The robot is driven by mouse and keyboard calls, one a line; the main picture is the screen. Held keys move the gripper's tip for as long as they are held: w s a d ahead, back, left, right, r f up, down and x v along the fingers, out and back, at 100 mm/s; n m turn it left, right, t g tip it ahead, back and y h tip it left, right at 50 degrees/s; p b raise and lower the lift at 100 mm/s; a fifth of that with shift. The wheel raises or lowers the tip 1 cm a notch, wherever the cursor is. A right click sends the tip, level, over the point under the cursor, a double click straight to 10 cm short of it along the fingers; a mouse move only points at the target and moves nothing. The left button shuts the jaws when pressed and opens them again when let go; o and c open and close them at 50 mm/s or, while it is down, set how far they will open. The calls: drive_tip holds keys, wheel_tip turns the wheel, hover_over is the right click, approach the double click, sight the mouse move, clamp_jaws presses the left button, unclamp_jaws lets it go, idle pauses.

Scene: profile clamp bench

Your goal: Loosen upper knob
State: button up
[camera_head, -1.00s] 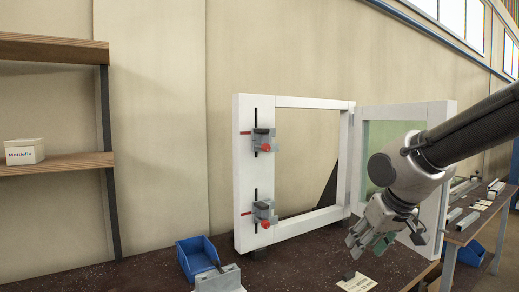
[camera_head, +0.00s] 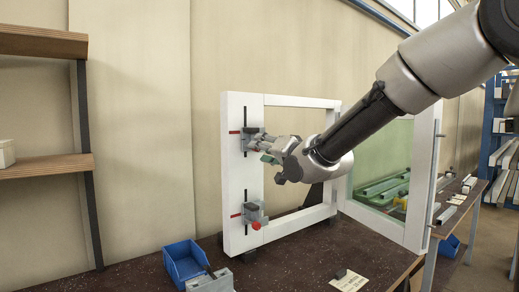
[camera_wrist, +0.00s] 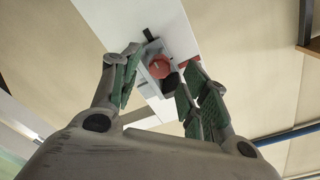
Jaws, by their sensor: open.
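The upper clamp (camera_head: 252,139) is a grey block on the left post of the white frame (camera_head: 234,180), over a black vertical slot and red marks. Its red upper knob (camera_wrist: 160,66) shows between my fingers in the wrist view; in the head view my fingers mostly cover it. My gripper (camera_head: 268,148) is open at the clamp, and in the wrist view its green-padded fingers (camera_wrist: 155,80) stand either side of the knob. I cannot tell whether a pad touches it. The lower clamp (camera_head: 254,212) with its red lower knob (camera_head: 256,226) sits below on the same post.
A blue bin (camera_head: 185,262) and a grey metal block (camera_head: 211,281) stand on the dark bench (camera_head: 300,270) at front left. A label card (camera_head: 349,281) lies at front right. A glazed panel (camera_head: 390,175) stands right of the frame opening. Wooden shelves (camera_head: 45,166) are at left.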

drive_tip(key=shift+x, duration=1.15)
drive_tip(key=shift+c, duration=0.3)
clamp_jaws()
